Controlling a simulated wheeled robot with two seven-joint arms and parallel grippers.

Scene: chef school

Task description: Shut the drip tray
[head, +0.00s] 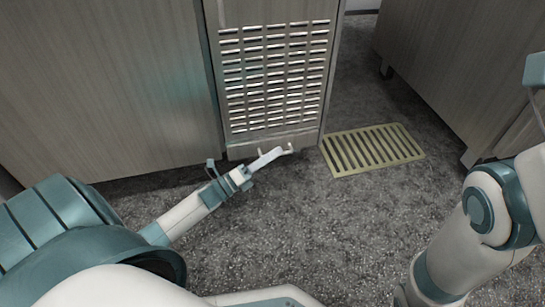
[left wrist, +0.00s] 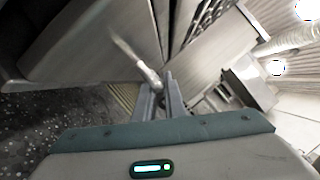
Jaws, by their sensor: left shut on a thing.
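The drip tray (head: 240,151) is the low panel at the foot of the grey cabinet, under the slotted vent. It looks close to flush with the cabinet front; I cannot tell whether a small gap is left. Its pale bar handle (head: 289,148) sticks out in front. My left gripper (head: 267,159) is low at this handle, reaching in from the left. In the left wrist view, the fingers (left wrist: 163,92) are closed around the end of the pale handle bar (left wrist: 135,58). My right arm shows at the right edge, but its gripper is out of view.
A yellow slotted floor grate (head: 373,149) lies right of the drip tray. A wood-grain cabinet (head: 110,85) stands on the left and another (head: 460,70) on the right. The speckled grey floor (head: 300,220) in front is clear.

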